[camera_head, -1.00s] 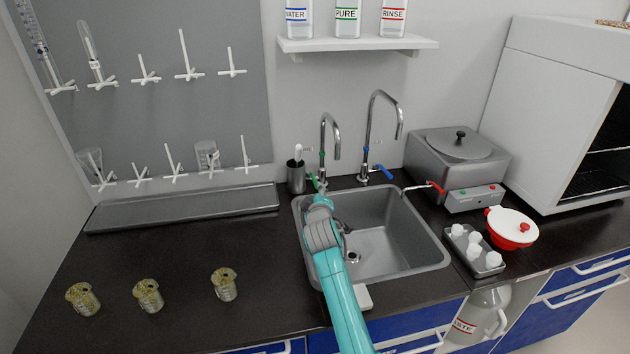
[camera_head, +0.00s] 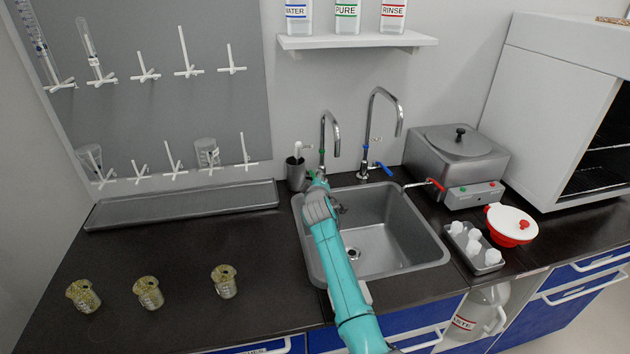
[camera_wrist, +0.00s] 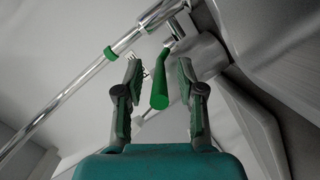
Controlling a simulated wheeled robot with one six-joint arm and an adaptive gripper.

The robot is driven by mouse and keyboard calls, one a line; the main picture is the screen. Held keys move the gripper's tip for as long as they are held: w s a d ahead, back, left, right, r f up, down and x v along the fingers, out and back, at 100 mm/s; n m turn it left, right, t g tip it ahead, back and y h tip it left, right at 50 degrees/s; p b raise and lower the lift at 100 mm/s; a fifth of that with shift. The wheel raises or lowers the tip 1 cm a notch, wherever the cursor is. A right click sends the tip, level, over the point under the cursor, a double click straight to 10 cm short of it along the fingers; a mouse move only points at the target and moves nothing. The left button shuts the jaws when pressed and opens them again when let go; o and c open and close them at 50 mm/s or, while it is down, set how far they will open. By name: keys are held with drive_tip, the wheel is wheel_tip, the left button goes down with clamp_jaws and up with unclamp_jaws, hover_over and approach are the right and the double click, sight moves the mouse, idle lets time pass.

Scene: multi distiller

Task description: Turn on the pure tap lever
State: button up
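The pure tap (camera_head: 331,140) is the shorter chrome gooseneck with a green band, behind the sink's left back corner. Its green lever (camera_wrist: 160,90) shows in the wrist view, angled between my gripper's two fingers. My gripper (camera_wrist: 159,80) is open, with a finger on each side of the lever and a visible gap to both. The tap's chrome pipe and green ring (camera_wrist: 110,54) run past the left finger. In the head view my arm covers most of the lever, and the gripper (camera_head: 316,186) is mostly hidden.
The sink (camera_head: 405,235) lies right of my arm. A taller tap with a blue lever (camera_head: 382,168) stands to the right. A dark metal cup (camera_head: 296,174) with white contents stands close left of the pure tap. Several beakers (camera_head: 223,281) stand on the left counter.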

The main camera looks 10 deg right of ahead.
clamp_jaws()
drive_tip(key=shift+a, duration=0.1)
